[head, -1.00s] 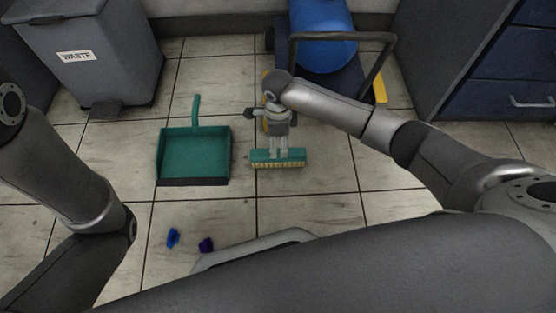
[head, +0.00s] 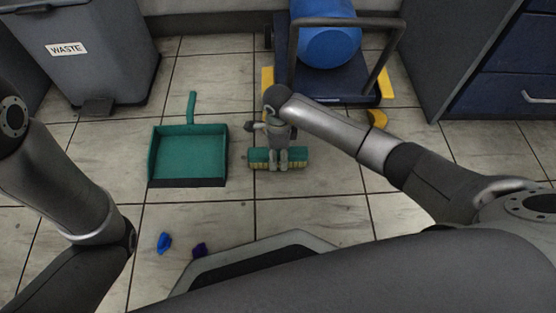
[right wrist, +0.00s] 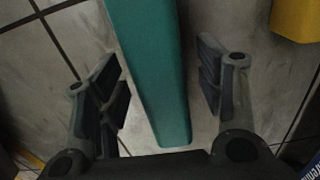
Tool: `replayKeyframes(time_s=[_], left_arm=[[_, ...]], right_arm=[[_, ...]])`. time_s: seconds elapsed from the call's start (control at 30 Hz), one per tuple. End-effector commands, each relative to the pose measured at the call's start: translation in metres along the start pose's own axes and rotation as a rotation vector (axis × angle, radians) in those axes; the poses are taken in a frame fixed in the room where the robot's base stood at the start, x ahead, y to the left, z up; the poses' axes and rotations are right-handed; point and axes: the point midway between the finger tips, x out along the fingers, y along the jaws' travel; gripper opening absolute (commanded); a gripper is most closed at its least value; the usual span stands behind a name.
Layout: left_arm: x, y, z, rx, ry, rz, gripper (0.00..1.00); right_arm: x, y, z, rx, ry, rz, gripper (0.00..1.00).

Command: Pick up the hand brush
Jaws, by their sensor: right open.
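The hand brush (head: 259,159) lies on the tiled floor with its teal head and yellowish bristles showing on both sides of my right gripper (head: 277,160). My right gripper points down over it, open. In the right wrist view, a long teal part of the brush (right wrist: 152,75) runs between the two open fingers of the right gripper (right wrist: 165,85), with a gap on each side. The gripper and wrist hide the middle of the brush in the head view. My left arm shows at the left, but its gripper is out of view.
A teal dustpan (head: 190,152) lies just left of the brush. Two small pieces, blue (head: 164,243) and purple (head: 200,250), lie nearer. A cart (head: 340,85) with a blue cylinder (head: 327,40) stands behind. A waste bin (head: 95,60) stands back left.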

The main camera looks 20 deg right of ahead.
Motion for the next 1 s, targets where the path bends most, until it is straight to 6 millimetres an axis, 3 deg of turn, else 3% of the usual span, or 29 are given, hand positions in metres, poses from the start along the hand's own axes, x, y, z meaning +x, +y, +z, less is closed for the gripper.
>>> replayKeyframes(time_s=[0.23,0.67,1.0], left_arm=[[0.0001,-0.0001,0.0003,0.000,-0.001,0.000,0.40],[0.0000,-0.0002,0.0005,0.000,-0.001,0.000,0.40],[0.0021,-0.0008,0.0016,0.001,-0.002,0.000,0.40]], right_arm=[[-0.0001,-0.0001,0.0001,0.000,0.000,0.000,0.60],[0.0000,-0.0001,0.0001,0.000,0.000,0.000,0.05],[-0.0028,-0.0004,0.0002,-0.001,0.000,-0.001,0.04]])
